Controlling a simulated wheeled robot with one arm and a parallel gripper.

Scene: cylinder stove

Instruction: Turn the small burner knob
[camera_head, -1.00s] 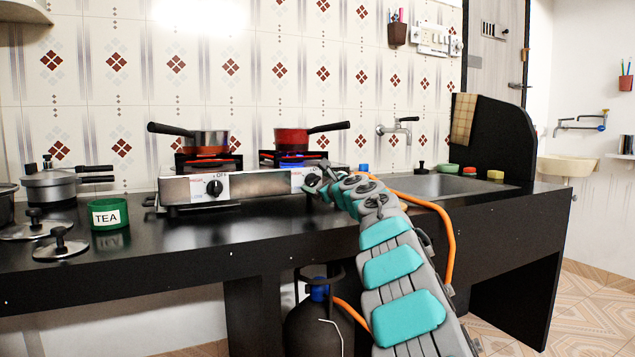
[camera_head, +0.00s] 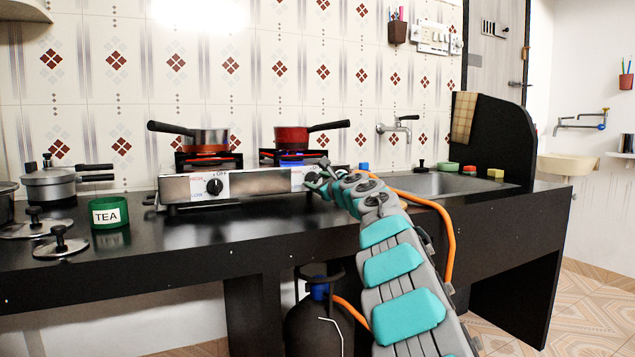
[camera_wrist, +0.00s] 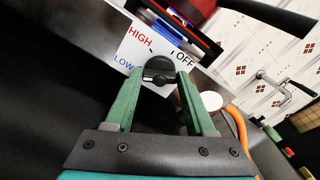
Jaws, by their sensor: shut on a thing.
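The stove (camera_head: 255,183) stands on the black counter with two dark front knobs. My gripper (camera_head: 314,182) is at the right-hand knob, which it largely hides in the head view. In the wrist view my gripper (camera_wrist: 158,77) has its two green fingers on either side of that dark round knob (camera_wrist: 158,67) and is shut on it. HIGH, LOW and OFF are printed around the knob on a white label (camera_wrist: 130,48). The left-hand knob (camera_head: 214,187) is free. A blue flame (camera_head: 291,160) shows under the red pan (camera_head: 291,137) on the right burner.
A grey pan (camera_head: 207,139) sits on the left burner. An orange hose (camera_head: 450,240) runs beside my arm to the gas cylinder (camera_head: 313,325) below. A green TEA tin (camera_head: 108,214) and pot lids stand at the left. The sink (camera_head: 445,184) is at the right.

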